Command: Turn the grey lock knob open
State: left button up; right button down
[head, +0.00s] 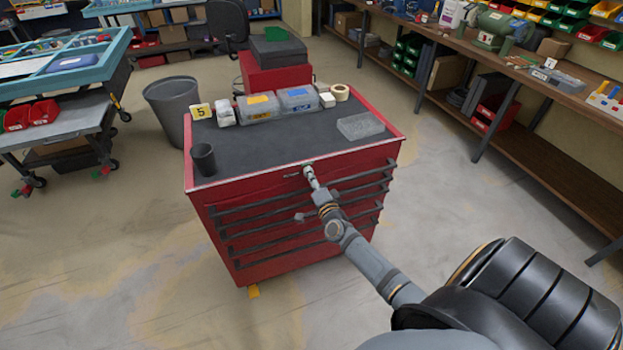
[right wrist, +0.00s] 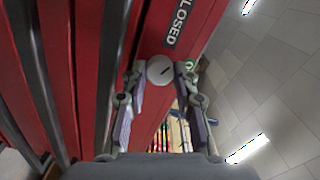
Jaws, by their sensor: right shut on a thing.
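My left gripper is not in view.
Dark drawer handles (head: 300,215) cross the cabinet front below the knob. A black cup (head: 203,159), clear boxes (head: 258,106) and a clear tray (head: 360,127) are on the cabinet top. A grey bin (head: 174,108) stands behind left. The floor to the right is clear.

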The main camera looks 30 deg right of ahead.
jog(key=m+b, duration=0.1)
jog(key=m, duration=0.5)
jog(key=shift+f+m, duration=0.1)
jog(key=shift+m, duration=0.2)
jog(key=m+b, duration=0.1)
jog(key=m, duration=0.5)
dwell(0.4)
jog(key=c, duration=1)
grip_release()
jog(key=shift+s, duration=0.2)
jog(key=v, duration=1.1)
jog(key=shift+s+a, duration=0.2)
jog(key=shift+s, duration=0.1)
